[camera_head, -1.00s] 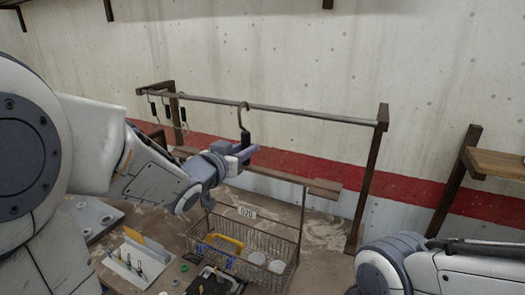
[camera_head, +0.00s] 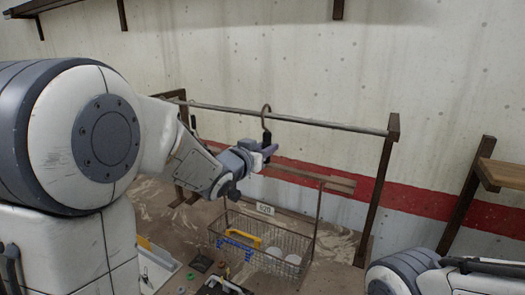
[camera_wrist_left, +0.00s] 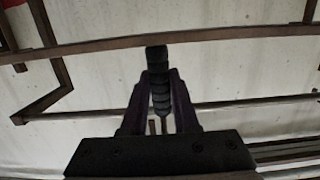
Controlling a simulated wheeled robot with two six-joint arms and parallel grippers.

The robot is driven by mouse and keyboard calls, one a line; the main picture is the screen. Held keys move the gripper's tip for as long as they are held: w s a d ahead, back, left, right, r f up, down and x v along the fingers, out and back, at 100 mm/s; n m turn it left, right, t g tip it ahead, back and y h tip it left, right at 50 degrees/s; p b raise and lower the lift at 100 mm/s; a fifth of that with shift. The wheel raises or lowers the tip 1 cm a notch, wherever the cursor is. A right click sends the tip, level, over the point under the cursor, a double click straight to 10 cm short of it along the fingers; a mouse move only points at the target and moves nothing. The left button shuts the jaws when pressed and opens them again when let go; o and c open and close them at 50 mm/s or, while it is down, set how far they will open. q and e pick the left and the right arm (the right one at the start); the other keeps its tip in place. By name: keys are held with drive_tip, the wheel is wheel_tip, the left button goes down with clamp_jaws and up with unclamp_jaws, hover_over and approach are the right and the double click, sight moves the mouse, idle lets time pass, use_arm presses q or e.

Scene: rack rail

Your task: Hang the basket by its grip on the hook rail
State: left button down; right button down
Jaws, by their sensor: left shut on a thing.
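My left gripper (camera_head: 264,152) is shut on the dark ribbed grip (camera_head: 266,136). A curved hook (camera_head: 266,110) rises from the grip, its top a little above the rail (camera_head: 330,124) in the head view. I cannot tell whether the hook is around the rail or in front of it. The wire basket (camera_head: 262,262) shows upright below, with thin uprights at its sides and a small number plate at the back. The left wrist view shows the ribbed grip (camera_wrist_left: 160,88) between both fingers. My right gripper is out of view.
The basket holds a yellow-handled tool (camera_head: 243,237) and white round items (camera_head: 292,260). The rack's right post (camera_head: 376,195) stands at the rail's end. A small shelf (camera_head: 503,173) is at the right.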

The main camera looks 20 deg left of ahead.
use_arm(q)
drive_tip(key=shift+w+d+r, duration=0.1)
drive_tip(key=shift+w+r, duration=0.15)
drive_tip(key=shift+w, duration=0.3)
idle(0.7)
drive_tip(key=shift+x, duration=1.1)
drive_tip(key=shift+w+r, duration=0.15)
drive_tip(key=shift+w, duration=0.05)
drive_tip(key=shift+x, duration=0.85)
